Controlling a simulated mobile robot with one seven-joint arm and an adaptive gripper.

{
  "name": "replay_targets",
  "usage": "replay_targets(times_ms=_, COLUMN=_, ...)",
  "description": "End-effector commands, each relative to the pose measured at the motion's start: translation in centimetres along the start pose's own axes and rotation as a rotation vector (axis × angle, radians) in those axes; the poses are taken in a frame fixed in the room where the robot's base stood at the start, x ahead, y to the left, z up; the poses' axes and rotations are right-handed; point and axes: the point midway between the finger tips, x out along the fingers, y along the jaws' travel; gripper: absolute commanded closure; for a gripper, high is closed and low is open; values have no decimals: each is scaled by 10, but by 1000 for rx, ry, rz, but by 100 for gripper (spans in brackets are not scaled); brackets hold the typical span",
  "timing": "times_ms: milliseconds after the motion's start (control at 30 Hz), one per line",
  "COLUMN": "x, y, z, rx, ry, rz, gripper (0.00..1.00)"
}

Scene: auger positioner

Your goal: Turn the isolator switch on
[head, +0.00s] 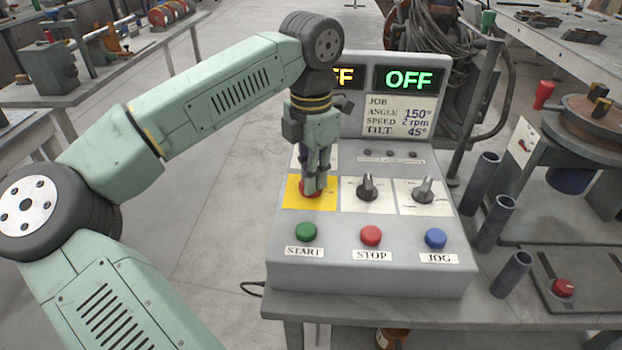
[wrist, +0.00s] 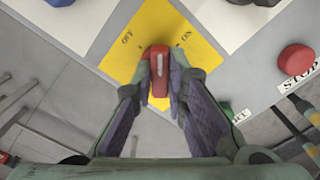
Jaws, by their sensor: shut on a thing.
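The isolator switch is a red handle on a yellow plate (head: 327,200), at the upper left of the control box's sloped face. In the head view my gripper (head: 313,186) comes down onto the switch and hides most of it. In the wrist view the red handle (wrist: 158,72) sits between my two fingertips, which are shut on its sides. The plate carries the words OFF and ON; the handle's far end lies between the two words. The right display (head: 408,79) reads OFF in green; the orange left one is partly hidden by my arm.
Two black knobs (head: 368,188) (head: 423,191) sit right of the switch. Green START (head: 306,232), red STOP (head: 371,236) and blue JOG (head: 435,238) buttons are in front. Metal tubes (head: 495,222) stand at the right.

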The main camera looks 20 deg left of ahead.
Motion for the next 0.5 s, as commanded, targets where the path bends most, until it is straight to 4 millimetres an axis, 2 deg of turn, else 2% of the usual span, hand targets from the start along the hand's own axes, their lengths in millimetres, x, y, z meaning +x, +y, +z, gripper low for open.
replay_targets(times_ms=500, x=0, y=0, z=0, rx=470, ry=-1, rz=0, gripper=100)
